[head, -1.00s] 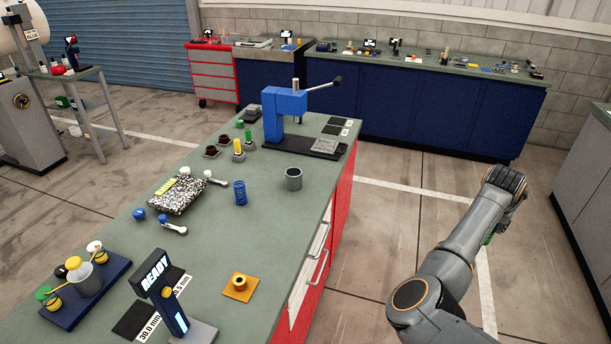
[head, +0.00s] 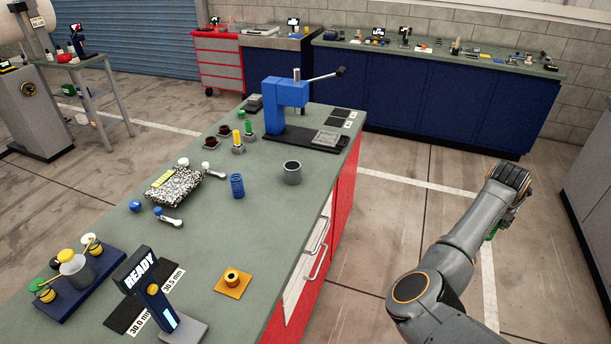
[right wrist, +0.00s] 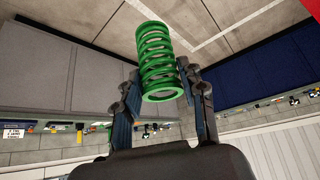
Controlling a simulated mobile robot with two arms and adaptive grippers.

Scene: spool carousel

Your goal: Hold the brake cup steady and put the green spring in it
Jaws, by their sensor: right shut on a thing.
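The brake cup seems to be the dark grey open cup (head: 292,173), upright on the green bench top near its right edge. The green spring (right wrist: 158,62) is between the fingers of my right gripper (right wrist: 163,82), which is shut on it. In the head view my right arm reaches out over the floor, right of the bench and well away from the cup. Only a sliver of the green spring (head: 490,235) shows there, the rest hidden behind the gripper. My left gripper is in neither view.
A blue spring (head: 237,186) stands left of the cup. A blue lever press (head: 287,105) is behind it. An orange plate with a bushing (head: 233,281) and a READY gauge (head: 150,290) are nearer. Open floor lies between bench and right arm.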

